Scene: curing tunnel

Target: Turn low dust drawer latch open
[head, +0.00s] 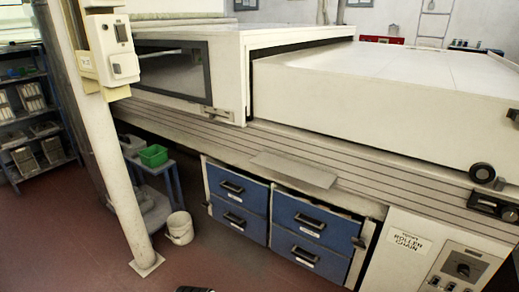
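Blue drawers with dark handles sit low under the long cream machine, in two columns of two. The lower left drawer (238,221) and the lower right drawer (307,255) are near the floor and look shut. The upper left drawer (238,188) and upper right drawer (318,219) are above them. I cannot make out a separate dust drawer latch or its position. Neither gripper can be recognised in the head view. A small dark shape at the bottom edge is too cut off to identify.
A cream post (113,165) with a switch box (108,49) stands at left front. A white bucket (180,228) and a blue stand with a green bin (153,155) are left of the drawers. A control panel (450,262) is at lower right. Red floor before the drawers looks mostly clear.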

